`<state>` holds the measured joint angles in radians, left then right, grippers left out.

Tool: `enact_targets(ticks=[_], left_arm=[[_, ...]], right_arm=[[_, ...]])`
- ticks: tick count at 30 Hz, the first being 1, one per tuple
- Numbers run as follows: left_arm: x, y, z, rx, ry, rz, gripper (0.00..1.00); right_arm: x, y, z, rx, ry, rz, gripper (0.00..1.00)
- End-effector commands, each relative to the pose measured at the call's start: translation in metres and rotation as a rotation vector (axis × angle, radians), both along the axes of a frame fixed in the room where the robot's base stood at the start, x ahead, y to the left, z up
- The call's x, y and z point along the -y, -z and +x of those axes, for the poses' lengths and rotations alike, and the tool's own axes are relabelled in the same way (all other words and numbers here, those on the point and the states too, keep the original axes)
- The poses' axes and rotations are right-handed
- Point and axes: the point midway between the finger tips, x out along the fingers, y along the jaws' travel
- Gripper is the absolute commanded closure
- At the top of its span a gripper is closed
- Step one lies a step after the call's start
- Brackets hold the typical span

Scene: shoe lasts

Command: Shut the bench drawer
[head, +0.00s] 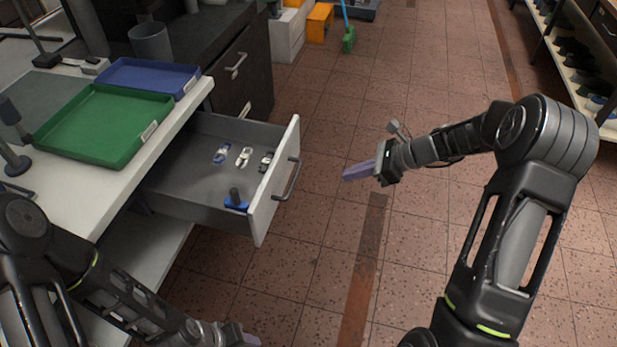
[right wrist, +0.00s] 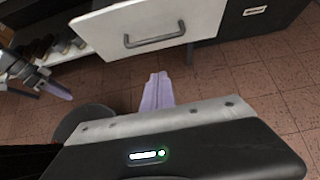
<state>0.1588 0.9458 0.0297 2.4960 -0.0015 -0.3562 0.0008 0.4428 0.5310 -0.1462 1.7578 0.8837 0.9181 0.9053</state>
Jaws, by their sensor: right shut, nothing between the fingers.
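The bench drawer (head: 214,170) stands pulled out from under the white bench top, with a white front (head: 272,190) and a dark bar handle (head: 287,180). Several small items lie in it. In the right wrist view the drawer front (right wrist: 190,15) and its handle (right wrist: 155,36) show ahead of the fingers. My right gripper (head: 346,175) is shut and empty, to the right of the handle and apart from it; its fingers show in the right wrist view (right wrist: 157,80). My left gripper (head: 250,340) is low at the bottom edge, partly cut off; its jaw state is unclear.
A green tray (head: 128,158) and a blue tray (head: 185,91) lie on the bench top (head: 72,208). A dark cabinet (head: 256,70) stands beyond the drawer. The tiled floor (head: 320,130) right of the drawer is clear. Shelves with shoe lasts (head: 575,58) stand at the far right.

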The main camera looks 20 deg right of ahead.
Motion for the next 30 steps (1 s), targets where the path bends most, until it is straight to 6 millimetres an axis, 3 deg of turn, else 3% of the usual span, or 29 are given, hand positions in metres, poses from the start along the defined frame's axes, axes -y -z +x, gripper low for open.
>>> enact_targets(ticks=[14, 27, 30], left_arm=[[0.000, -0.002, 0.000, 0.000, 0.000, 0.000, 0.56], [0.000, -0.010, 0.000, 0.000, 0.000, 0.000, 0.56], [0.000, -0.016, 0.000, -0.001, -0.001, 0.000, 0.56]], right_arm=[[-0.013, 0.012, 0.007, -0.001, -0.006, -0.001, 1.00], [-0.068, 0.065, 0.039, -0.002, -0.007, -0.002, 1.00], [-0.081, 0.059, 0.049, 0.002, -0.007, -0.004, 1.00]])
